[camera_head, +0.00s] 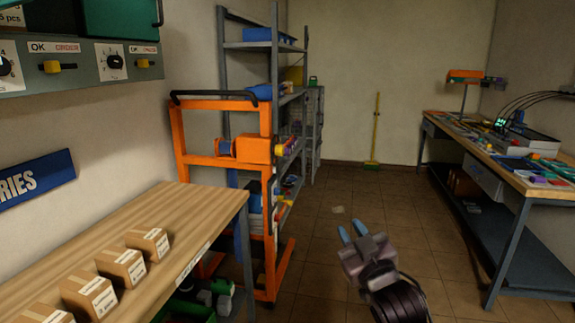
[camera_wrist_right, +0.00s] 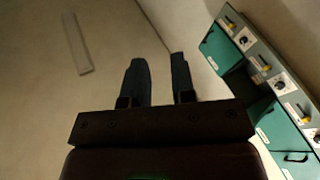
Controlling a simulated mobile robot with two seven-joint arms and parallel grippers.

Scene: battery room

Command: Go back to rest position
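My right gripper (camera_head: 352,232) is in the lower middle of the head view, over the tiled floor, with its two blue fingers pointing up in the picture. In the right wrist view the right gripper (camera_wrist_right: 160,75) shows two dark fingers with a clear gap between them. It is open and holds nothing. My left gripper does not show in either view.
A wooden table (camera_head: 160,210) with several small cardboard boxes (camera_head: 148,243) stands at the left. An orange trolley (camera_head: 228,160) and a grey shelf (camera_head: 260,45) stand behind it. A workbench (camera_head: 500,160) is at the right. The floor (camera_head: 345,190) between is mostly clear.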

